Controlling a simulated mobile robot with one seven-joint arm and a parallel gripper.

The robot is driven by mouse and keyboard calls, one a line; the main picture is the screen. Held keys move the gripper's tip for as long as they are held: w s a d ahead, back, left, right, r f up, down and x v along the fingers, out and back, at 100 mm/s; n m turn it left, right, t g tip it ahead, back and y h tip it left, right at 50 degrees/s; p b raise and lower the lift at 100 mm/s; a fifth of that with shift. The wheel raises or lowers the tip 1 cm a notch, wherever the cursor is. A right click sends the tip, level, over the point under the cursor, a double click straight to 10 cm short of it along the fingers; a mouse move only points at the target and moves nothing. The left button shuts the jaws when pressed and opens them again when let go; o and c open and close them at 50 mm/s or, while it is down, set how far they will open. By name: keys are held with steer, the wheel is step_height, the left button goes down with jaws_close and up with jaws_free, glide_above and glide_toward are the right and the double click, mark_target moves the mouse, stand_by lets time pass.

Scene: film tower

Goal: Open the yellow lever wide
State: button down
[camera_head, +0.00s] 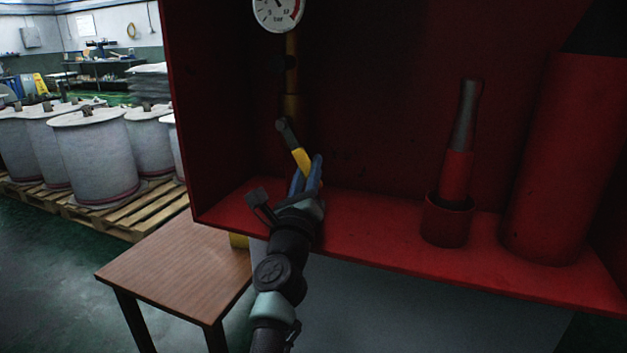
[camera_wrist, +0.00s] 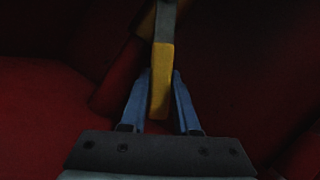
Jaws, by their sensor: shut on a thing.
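The yellow lever (camera_head: 301,158) is on a valve on the brass pipe (camera_head: 292,105) inside the red cabinet. It slants down and to the right from a dark grey pivot end (camera_head: 284,128). My gripper (camera_head: 309,168) has its blue fingers at the lever's lower end. In the wrist view the yellow handle (camera_wrist: 162,65) runs between the two blue fingers of my gripper (camera_wrist: 160,85), which are shut on it. The finger contact is partly hidden in the head view.
A pressure gauge (camera_head: 278,10) tops the pipe. A red nozzle holder (camera_head: 447,220) and a large red cylinder (camera_head: 560,160) stand to the right on the cabinet floor (camera_head: 375,235). A wooden table (camera_head: 180,270) is below left. White drums (camera_head: 95,155) stand on a pallet beyond.

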steer(key=shift+a+f, duration=0.15)
stand_by(0.4)
steer(key=c, duration=0.6)
jaws_free()
steer(key=shift+c, duration=0.2)
